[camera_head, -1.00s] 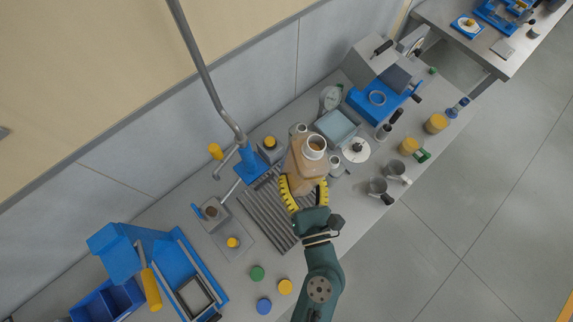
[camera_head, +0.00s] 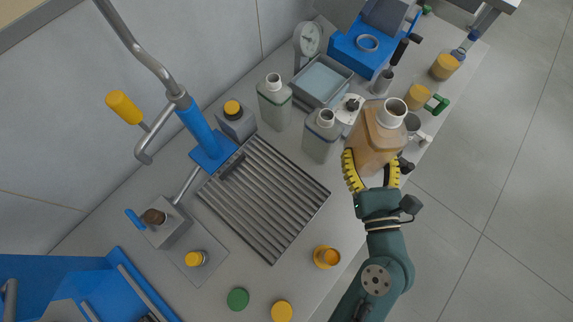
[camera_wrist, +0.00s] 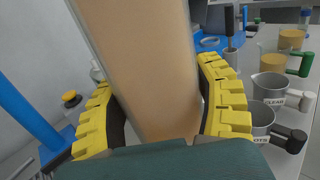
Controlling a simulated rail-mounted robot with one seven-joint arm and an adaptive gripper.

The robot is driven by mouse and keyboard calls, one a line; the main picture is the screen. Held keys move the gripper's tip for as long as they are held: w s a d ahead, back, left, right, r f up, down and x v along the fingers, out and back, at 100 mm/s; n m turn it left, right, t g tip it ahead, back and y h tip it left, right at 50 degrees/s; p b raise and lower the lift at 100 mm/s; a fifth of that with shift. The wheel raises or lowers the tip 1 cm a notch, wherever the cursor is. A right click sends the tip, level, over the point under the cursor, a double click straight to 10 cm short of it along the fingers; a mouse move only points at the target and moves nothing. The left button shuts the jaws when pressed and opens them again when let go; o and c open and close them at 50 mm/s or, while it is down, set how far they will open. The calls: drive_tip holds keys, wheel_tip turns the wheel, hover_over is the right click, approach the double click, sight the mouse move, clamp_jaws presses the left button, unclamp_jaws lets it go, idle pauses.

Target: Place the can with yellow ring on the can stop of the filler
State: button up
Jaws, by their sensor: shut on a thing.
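The can in my gripper (camera_head: 377,172) is a tan, box-shaped can (camera_head: 372,143) with a pale round neck. Any yellow ring on it is hard to make out. My gripper is shut on its lower body and holds it up, right of the filler's slatted grate. In the wrist view the can (camera_wrist: 152,65) stands between the yellow fingers (camera_wrist: 165,118). The filler (camera_head: 203,130) has a blue post, a bent grey pipe and a yellow handle (camera_head: 123,106). A dark bar (camera_head: 232,166), perhaps the can stop, lies at the grate's upper-left end.
The slatted grate (camera_head: 262,200) is bare. A green-ringed can (camera_head: 273,107) and a blue-ringed can (camera_head: 321,143) stand at its upper right. Behind them are a grey tray (camera_head: 338,83) and a dial (camera_head: 307,38).

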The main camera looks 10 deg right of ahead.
drive_tip(key=shift+r, duration=0.3)
wheel_tip(320, 180, down, 18)
drive_tip(key=b, duration=0.9)
drive_tip(key=shift+f, duration=0.1)
drive_tip(key=o, duration=0.8)
drive_tip(key=shift+f, duration=0.35)
drive_tip(key=shift+c, duration=0.2)
drive_tip(key=o, duration=0.5)
drive_tip(key=shift+r, duration=0.15)
